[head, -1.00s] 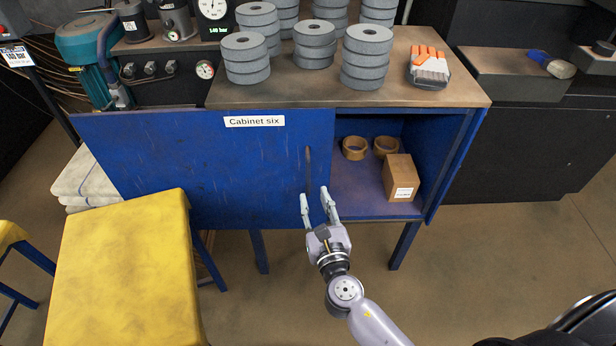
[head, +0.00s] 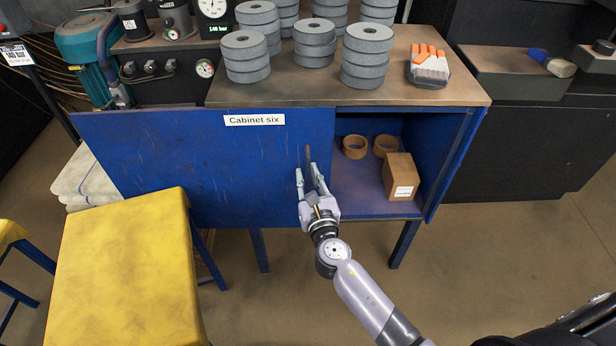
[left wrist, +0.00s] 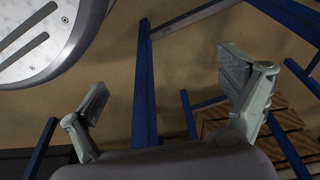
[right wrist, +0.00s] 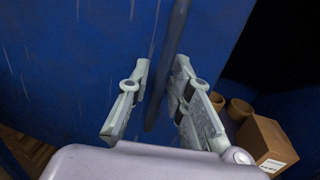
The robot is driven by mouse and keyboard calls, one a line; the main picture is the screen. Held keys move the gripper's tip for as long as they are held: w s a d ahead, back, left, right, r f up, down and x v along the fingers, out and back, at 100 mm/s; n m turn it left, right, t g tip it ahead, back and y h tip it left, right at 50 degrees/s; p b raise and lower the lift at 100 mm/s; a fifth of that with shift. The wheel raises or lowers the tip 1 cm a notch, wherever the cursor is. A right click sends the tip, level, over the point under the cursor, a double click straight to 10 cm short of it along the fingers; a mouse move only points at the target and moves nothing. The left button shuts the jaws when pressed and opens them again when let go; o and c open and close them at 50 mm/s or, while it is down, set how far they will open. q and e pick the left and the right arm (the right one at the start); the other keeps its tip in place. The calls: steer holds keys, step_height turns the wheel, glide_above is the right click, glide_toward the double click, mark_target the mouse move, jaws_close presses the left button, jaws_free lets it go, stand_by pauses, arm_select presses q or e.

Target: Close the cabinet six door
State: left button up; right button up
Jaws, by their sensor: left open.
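The blue cabinet six door (head: 200,160) carries a white "Cabinet six" label and covers the left part of the cabinet, extending past its left side. The right part of the cabinet (head: 450,165) is uncovered. An upright bar handle (head: 308,158) is near the door's right edge; it also shows in the right wrist view (right wrist: 171,45). My right gripper (head: 308,178) has one finger on each side of the handle. In the right wrist view its fingers (right wrist: 160,100) are fairly close together; firm contact is unclear. My left gripper (left wrist: 165,90) is open and empty.
Inside the cabinet are two tape rolls (head: 355,147) and a cardboard box (head: 400,177). Stacks of grey discs (head: 368,55) and gloves (head: 428,68) lie on top. A yellow-topped stool (head: 120,270) stands before the door's left part. Floor at right is clear.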

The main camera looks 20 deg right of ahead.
jaws_close()
stand_by(0.5)
steer(key=shift+d, duration=0.1)
